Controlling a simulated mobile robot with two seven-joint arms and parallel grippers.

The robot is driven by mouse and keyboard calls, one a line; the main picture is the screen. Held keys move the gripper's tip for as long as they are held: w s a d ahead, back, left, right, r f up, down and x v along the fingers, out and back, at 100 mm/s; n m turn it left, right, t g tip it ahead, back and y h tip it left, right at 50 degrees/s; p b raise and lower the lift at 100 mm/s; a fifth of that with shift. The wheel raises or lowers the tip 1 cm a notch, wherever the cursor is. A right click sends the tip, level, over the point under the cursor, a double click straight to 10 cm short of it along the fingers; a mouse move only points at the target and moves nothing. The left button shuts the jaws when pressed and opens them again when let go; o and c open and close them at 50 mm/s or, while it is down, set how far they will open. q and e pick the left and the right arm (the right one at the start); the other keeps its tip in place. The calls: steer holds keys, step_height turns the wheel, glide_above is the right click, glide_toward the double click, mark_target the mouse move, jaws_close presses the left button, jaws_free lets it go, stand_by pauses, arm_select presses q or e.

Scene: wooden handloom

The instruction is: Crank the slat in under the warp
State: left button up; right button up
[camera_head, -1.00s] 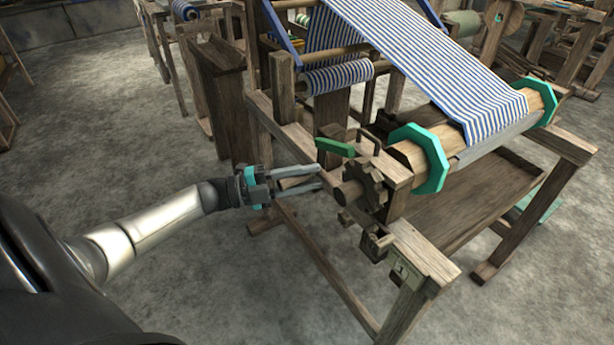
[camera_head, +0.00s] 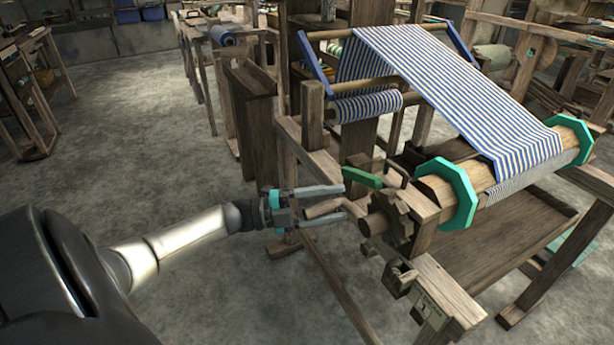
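The blue-and-white striped warp (camera_head: 470,95) slopes down to the wooden cloth beam (camera_head: 432,188), which has green octagonal end flanges. A thin grey strip (camera_head: 535,170) lies along the beam at the warp's lower edge; I cannot tell whether it is the slat. At the beam's left end are a toothed wooden wheel (camera_head: 390,218) and a wooden crank handle (camera_head: 324,208). My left gripper (camera_head: 343,203) is open, with its grey fingers above and below the crank handle and gaps visible. My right gripper is out of view.
A green lever (camera_head: 362,177) sits just above the wheel, close to my upper finger. The loom's wooden frame (camera_head: 445,290) stands below and right. Bare concrete floor (camera_head: 140,150) lies to the left. Other looms and benches stand behind.

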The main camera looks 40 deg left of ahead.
arm_select(q)
steer(key=v, duration=1.5)
steer(key=shift+p, duration=0.4)
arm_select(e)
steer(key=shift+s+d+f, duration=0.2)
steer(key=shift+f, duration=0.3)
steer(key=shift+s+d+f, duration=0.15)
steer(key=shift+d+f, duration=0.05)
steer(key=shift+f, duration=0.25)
